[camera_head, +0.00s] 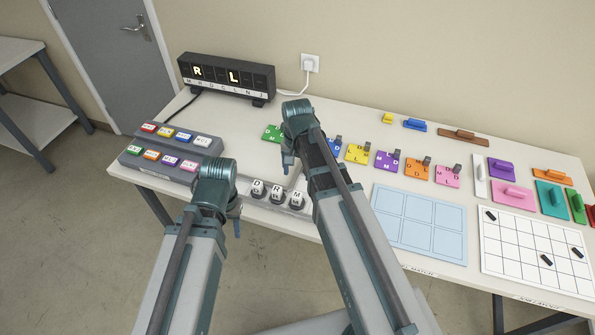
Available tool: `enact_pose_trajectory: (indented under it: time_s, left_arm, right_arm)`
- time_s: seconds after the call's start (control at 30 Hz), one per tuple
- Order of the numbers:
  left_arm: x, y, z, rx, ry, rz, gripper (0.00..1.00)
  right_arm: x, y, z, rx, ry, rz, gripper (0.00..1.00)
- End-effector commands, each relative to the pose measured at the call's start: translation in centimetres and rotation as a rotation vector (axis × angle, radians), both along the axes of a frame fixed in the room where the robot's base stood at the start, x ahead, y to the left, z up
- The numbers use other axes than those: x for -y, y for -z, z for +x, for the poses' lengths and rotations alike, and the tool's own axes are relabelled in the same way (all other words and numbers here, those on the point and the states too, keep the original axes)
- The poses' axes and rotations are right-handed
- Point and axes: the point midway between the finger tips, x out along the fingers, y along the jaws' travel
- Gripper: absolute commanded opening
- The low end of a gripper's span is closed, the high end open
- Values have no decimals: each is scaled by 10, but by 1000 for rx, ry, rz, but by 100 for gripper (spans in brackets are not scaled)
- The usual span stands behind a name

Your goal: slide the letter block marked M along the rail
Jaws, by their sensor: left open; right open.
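The letter block marked M (297,199) is a small white-topped block on a dark base. It is the rightmost of the blocks visible on the rail (268,205) near the table's front edge. Blocks marked R (278,193) and what looks like O (258,187) stand to its left. My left gripper (237,223) is open at the rail's left end, apart from the M block, and its arm hides that end. My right gripper (287,160) is open above the table behind the blocks, partly hidden by its own wrist. The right arm passes just right of the M block.
A display (226,76) with lit letters R and L stands at the back left. A button console (165,165) is left of my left gripper. Coloured cards, a blue grid mat (419,222) and a white grid board (535,250) fill the right side.

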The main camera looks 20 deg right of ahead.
Motion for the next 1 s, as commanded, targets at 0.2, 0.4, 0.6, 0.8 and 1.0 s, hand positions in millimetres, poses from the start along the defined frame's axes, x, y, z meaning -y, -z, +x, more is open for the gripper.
enact_pose_trajectory:
  time_s: [0.2,0.4,0.6,0.8,1.0]
  left_arm:
    - [0,0,0,0,0,0,50]
    - [0,7,0,0,0,0,50]
    - [0,25,0,0,0,0,50]
    - [0,51,0,0,-1,0,50]
    - [0,80,0,0,-1,0,50]
  right_arm:
    - [0,0,0,0,-2,0,72]
    - [0,6,0,0,-3,0,72]
    - [-1,25,0,0,-4,0,72]
    - [0,51,0,0,-4,0,72]
    - [0,80,0,0,-4,0,72]
